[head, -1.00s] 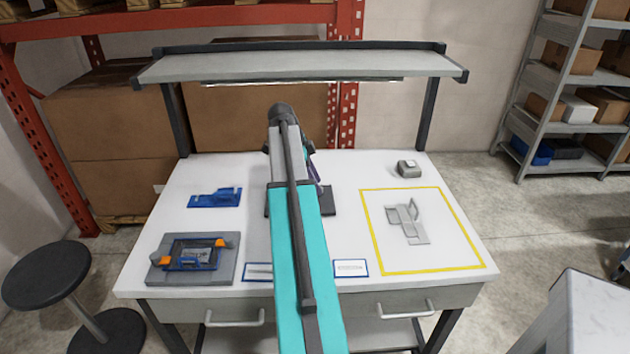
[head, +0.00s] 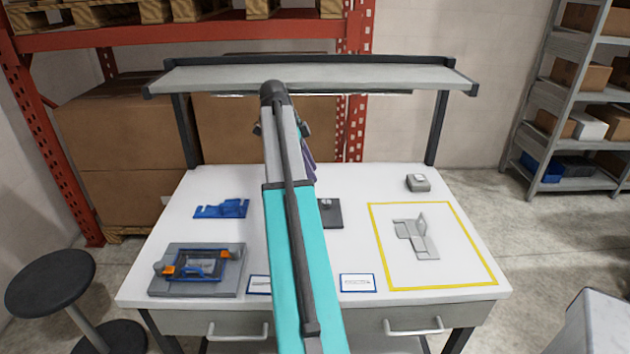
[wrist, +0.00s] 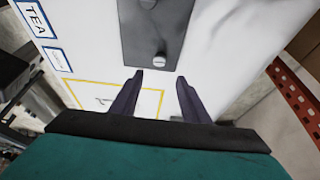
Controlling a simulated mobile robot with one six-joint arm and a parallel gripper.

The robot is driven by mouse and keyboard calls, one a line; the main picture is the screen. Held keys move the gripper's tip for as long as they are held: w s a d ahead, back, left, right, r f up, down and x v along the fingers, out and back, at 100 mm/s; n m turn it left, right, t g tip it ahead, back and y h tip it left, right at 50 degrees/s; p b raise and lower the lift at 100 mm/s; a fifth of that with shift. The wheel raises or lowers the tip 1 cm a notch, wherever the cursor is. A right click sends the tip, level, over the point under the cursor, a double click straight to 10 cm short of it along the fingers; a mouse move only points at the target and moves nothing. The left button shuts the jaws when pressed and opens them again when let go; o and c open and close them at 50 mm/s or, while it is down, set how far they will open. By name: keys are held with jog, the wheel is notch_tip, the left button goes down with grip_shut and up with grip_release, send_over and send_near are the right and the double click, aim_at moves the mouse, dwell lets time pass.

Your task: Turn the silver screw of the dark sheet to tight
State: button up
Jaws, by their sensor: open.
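The dark sheet (head: 334,220) lies on the white bench, partly hidden behind my arm in the head view. The wrist view shows more of this dark sheet (wrist: 155,32). The silver screw (wrist: 160,60), with a light round head, stands near the sheet's edge closest to my gripper. It also shows small in the head view (head: 325,203). My gripper (wrist: 159,77) is open and empty, its two dark purple fingers apart. In the wrist view the screw appears just beyond the gap between the fingertips. I cannot tell how tight the screw is.
A yellow-outlined area (head: 388,277) holds a grey bracket (head: 418,240). A blue part (head: 222,209) and a grey fixture (head: 165,286) are at left. An overhead shelf (head: 315,78) spans the bench.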

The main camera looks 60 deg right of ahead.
jog(key=shift+v, duration=1.8)
